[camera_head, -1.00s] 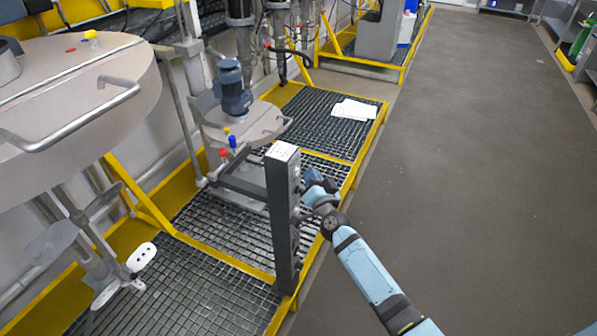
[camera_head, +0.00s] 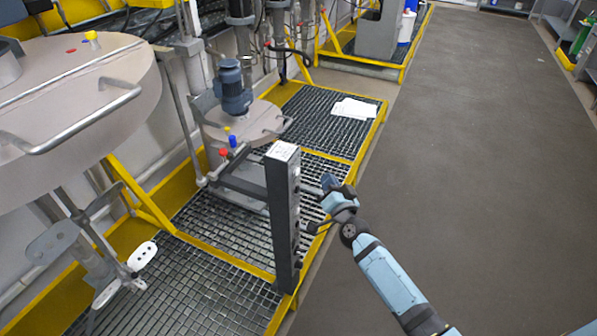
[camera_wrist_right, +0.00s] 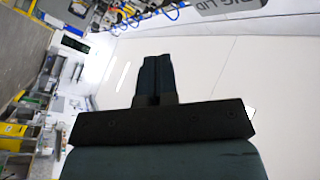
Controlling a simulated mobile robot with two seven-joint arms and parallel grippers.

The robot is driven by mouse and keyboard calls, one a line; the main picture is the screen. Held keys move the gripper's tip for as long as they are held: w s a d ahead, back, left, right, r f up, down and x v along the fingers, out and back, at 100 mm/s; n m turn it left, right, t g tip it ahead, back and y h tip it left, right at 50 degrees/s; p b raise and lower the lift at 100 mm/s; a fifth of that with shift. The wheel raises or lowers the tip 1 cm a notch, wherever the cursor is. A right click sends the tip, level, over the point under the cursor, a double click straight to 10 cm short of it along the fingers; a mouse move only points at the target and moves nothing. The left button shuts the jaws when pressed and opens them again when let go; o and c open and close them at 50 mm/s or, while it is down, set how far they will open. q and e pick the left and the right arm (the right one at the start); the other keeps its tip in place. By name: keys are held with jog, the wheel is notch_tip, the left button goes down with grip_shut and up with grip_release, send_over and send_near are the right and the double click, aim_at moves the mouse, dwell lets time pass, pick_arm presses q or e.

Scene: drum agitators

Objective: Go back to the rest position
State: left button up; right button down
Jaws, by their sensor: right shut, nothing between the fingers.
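My right gripper (camera_head: 325,184) is in the head view, just right of a tall dark grey control post (camera_head: 283,220). A gap of floor and grating shows between most of my arm and the post; whether the fingertips touch the post I cannot tell. In the right wrist view, the gripper's two dark fingers (camera_wrist_right: 157,80) lie together with nothing between them. My left gripper is in neither view.
A drum lid with a motor (camera_head: 232,88) stands behind the post. A large drum (camera_head: 80,100) with bar handles fills the left. Yellow-framed grating (camera_head: 215,270) lies below. Papers (camera_head: 355,108) lie on it. The grey floor (camera_head: 480,190) at right is clear.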

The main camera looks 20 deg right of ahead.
dwell(0.3)
jog(key=s+a+f+n+g+y+p, duration=0.1)
jog(key=s+a+f+n+g+p, duration=0.1)
jog(key=s, duration=0.8)
jog(key=s+a+f+n+g+y+p, duration=0.2)
jog(key=s+a+n, duration=0.3)
jog(key=s, duration=0.5)
jog(key=s+a+f+n+g+y+p, duration=0.1)
jog(key=s+a+f+n+g, duration=0.3)
jog(key=s, duration=0.6)
jog(key=shift+a+g+y+p, duration=0.3)
jog(key=shift+a+p, duration=0.45)
jog(key=shift+a, duration=0.15)
jog(key=shift+s+f, duration=0.1)
